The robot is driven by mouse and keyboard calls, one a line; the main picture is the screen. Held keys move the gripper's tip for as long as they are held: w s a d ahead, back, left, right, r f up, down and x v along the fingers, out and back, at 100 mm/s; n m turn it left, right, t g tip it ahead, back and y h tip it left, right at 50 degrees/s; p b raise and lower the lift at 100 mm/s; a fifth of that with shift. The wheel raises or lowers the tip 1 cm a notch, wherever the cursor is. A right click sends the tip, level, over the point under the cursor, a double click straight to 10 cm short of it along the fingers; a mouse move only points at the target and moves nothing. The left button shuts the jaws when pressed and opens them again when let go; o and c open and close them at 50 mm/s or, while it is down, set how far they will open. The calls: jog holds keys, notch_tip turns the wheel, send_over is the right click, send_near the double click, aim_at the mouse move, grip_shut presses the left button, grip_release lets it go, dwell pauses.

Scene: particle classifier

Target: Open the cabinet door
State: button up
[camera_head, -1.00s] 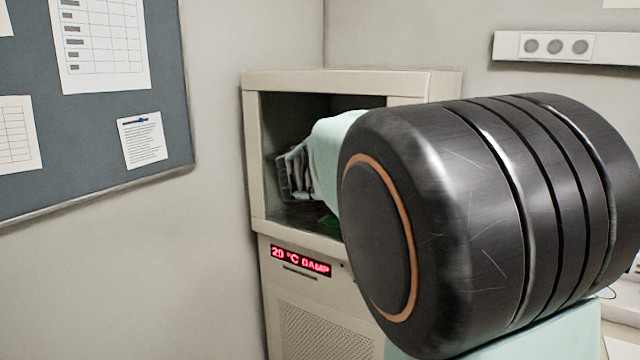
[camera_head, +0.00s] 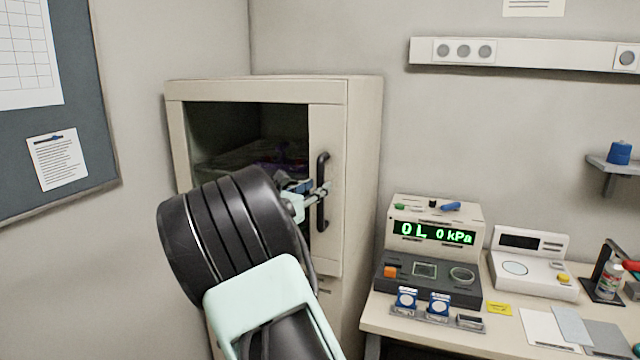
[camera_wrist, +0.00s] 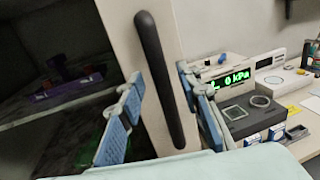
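The beige cabinet (camera_head: 365,150) stands in the corner. Its door (camera_head: 328,130) has a dark window and looks shut. A vertical black handle (camera_head: 322,190) is on the door's right side. It also shows in the wrist view (camera_wrist: 160,75), running top to bottom. My gripper (camera_head: 314,189) is at the handle's mid-height. In the wrist view its two blue-padded fingers (camera_wrist: 160,88) are spread, one on each side of the handle, with gaps visible. I cannot tell how deep the handle lies between them. My arm hides the cabinet's lower left part.
Right of the cabinet a bench (camera_head: 400,330) carries a meter reading "0L 0 kPa" (camera_head: 435,232), small blue-and-white containers (camera_head: 406,298) and a white instrument (camera_head: 530,265). Purple items (camera_wrist: 75,85) lie on a shelf behind the window. A wall rail (camera_head: 530,52) runs above.

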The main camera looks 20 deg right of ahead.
jog(key=shift+x, duration=1.35)
jog(key=shift+c, duration=0.7)
grip_shut()
